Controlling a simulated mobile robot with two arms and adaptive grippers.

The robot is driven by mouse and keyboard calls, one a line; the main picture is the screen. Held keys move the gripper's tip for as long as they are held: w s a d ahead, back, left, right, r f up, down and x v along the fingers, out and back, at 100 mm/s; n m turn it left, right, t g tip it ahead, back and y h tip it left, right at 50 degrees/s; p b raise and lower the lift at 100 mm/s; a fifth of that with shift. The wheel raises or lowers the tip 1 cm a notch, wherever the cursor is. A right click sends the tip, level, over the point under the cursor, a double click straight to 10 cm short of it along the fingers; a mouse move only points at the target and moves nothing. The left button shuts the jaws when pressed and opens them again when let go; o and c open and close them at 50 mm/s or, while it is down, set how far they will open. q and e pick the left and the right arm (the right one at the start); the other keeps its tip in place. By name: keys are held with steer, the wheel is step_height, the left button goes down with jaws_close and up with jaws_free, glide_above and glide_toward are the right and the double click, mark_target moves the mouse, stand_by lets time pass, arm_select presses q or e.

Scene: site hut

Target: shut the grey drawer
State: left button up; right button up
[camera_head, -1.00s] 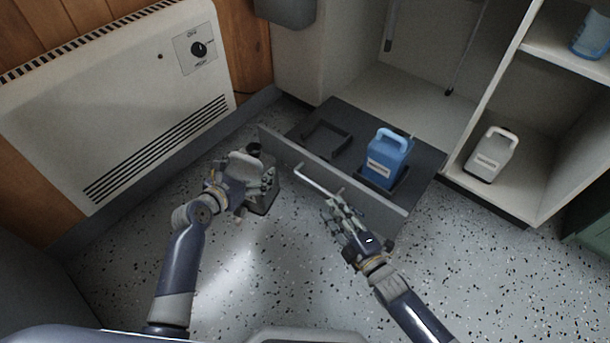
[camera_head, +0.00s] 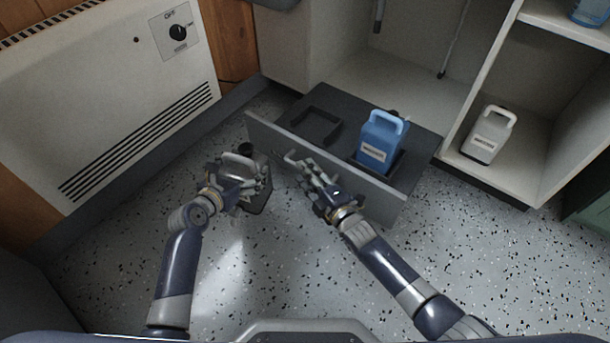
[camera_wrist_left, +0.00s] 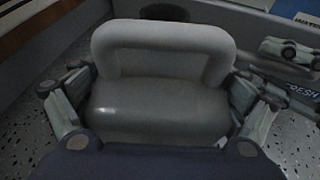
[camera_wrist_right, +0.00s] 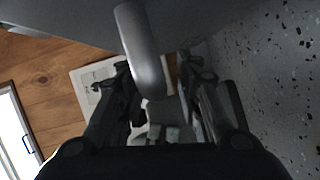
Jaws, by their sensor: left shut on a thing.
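The grey drawer (camera_head: 381,198) stands pulled out of the cabinet, low over the floor. Its bar handle (camera_head: 291,157) is on the front panel and shows large in the right wrist view (camera_wrist_right: 143,50). My right gripper (camera_head: 303,168) is at this handle, its fingers apart on either side of the bar's near end; contact cannot be told. My left gripper (camera_head: 242,180) is shut on a grey jug (camera_wrist_left: 160,105), beside the drawer front's left part. In the drawer are a blue jug (camera_head: 377,140) in a holder at right and an empty dark holder frame (camera_head: 317,126) at left.
A pale heater (camera_head: 110,110) stands along the left wall. A white jug (camera_head: 488,135) stands on the cabinet's lower shelf at right, and a blue container (camera_head: 588,12) on the shelf above.

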arm_select(q)
steer(key=shift+w, duration=0.1)
arm_select(e)
steer(key=shift+w+a, duration=0.35)
steer(key=shift+w, duration=0.15)
steer(key=shift+c, duration=0.2)
jaws_close()
